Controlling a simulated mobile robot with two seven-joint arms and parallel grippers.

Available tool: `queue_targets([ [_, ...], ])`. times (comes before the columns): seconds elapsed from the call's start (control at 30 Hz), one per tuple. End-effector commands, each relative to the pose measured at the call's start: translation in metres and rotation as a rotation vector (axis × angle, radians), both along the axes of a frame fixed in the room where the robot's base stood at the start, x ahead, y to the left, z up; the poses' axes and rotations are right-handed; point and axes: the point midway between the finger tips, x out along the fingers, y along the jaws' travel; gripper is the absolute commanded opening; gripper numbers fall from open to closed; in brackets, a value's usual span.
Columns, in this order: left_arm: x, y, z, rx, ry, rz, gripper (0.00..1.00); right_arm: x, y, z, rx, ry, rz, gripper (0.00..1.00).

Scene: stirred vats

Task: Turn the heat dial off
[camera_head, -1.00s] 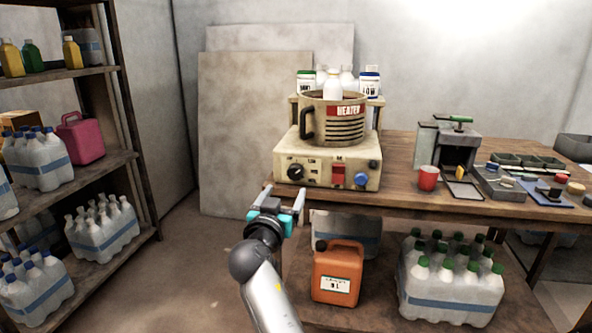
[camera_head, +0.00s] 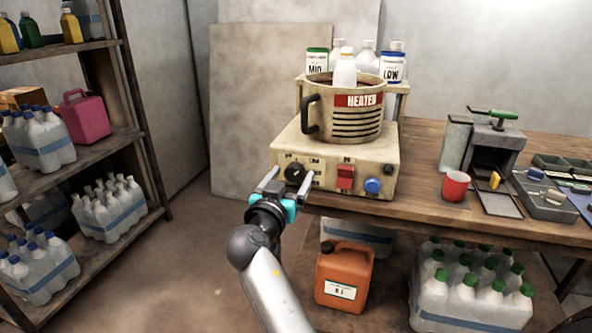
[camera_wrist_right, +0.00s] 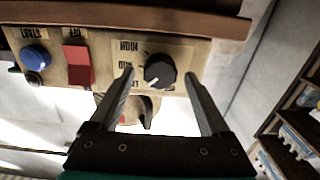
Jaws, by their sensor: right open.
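The heat dial is a round black knob (camera_head: 295,172) at the left of the cream heater's front panel (camera_head: 325,182). In the right wrist view, which is upside down, the dial (camera_wrist_right: 159,71) has a white mark pointing to the lower left. Printed labels, one reading HIGH, sit beside it. My right gripper (camera_head: 288,181) is open in front of the panel. In the wrist view its fingers (camera_wrist_right: 159,82) stand apart, one on each side of the dial; I cannot tell if they touch it. My left gripper is not in view.
A red switch (camera_head: 346,177) and a blue button (camera_head: 373,186) sit right of the dial. A red cup (camera_head: 455,186) is on the bench (camera_head: 425,204). An orange jug (camera_head: 343,272) stands below.

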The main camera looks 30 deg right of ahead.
Motion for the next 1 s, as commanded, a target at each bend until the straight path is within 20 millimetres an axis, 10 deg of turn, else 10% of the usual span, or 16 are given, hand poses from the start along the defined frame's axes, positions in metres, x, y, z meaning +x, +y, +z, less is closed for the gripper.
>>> queue_targets([
  [0.33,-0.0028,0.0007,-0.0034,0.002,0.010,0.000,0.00,-0.0005,0.0009,-0.0002,0.000,0.000,-0.001,0.81],
  [1.0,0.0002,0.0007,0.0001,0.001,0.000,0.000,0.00,-0.0004,0.0006,0.0001,0.000,0.000,-0.001,0.05],
])
